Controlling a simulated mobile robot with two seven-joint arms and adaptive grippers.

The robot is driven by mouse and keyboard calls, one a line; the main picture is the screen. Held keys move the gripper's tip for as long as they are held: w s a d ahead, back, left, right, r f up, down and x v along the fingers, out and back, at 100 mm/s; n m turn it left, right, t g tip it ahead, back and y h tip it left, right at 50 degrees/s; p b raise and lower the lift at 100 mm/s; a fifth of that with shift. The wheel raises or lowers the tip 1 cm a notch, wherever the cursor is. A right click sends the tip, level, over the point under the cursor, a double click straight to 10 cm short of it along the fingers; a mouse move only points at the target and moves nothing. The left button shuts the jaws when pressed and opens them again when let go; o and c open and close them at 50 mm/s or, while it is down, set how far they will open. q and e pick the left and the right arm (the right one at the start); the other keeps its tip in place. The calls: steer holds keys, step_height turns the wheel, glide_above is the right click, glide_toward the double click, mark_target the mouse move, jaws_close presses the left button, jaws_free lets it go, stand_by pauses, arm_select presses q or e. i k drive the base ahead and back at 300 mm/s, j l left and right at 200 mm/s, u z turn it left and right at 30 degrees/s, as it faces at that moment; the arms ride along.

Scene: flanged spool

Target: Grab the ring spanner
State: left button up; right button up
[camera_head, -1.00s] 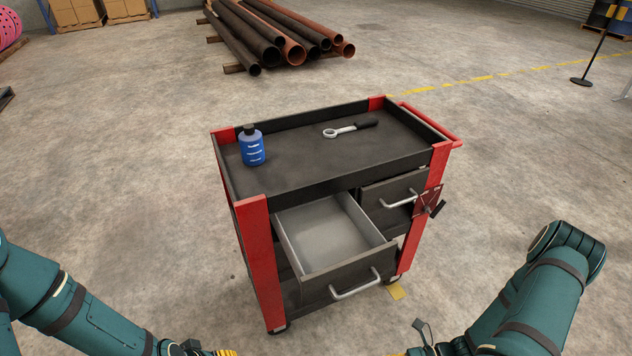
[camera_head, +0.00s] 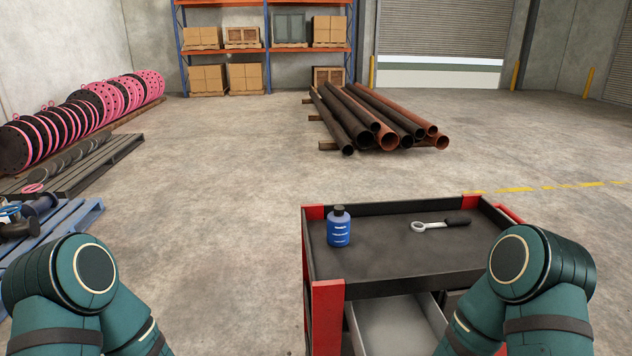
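The ring spanner (camera_head: 440,225) lies flat on the top tray of the tool cart (camera_head: 327,310). Its silver ring end points left and its black handle points right. My two arms show at the lower left and lower right. Both grippers are outside the picture, so I cannot see what they hold. My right arm covers part of the cart's right side.
A blue bottle (camera_head: 339,227) stands upright on the cart top, left of the spanner. A drawer (camera_head: 399,325) of the cart is open. Pallets (camera_head: 85,165) stand at the left. The floor between is clear.

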mark_target(448, 221)
steer(key=l+z, duration=0.1)
steer(key=z, duration=0.35)
steer(key=i+l+z, duration=0.1)
steer(key=z, duration=0.3)
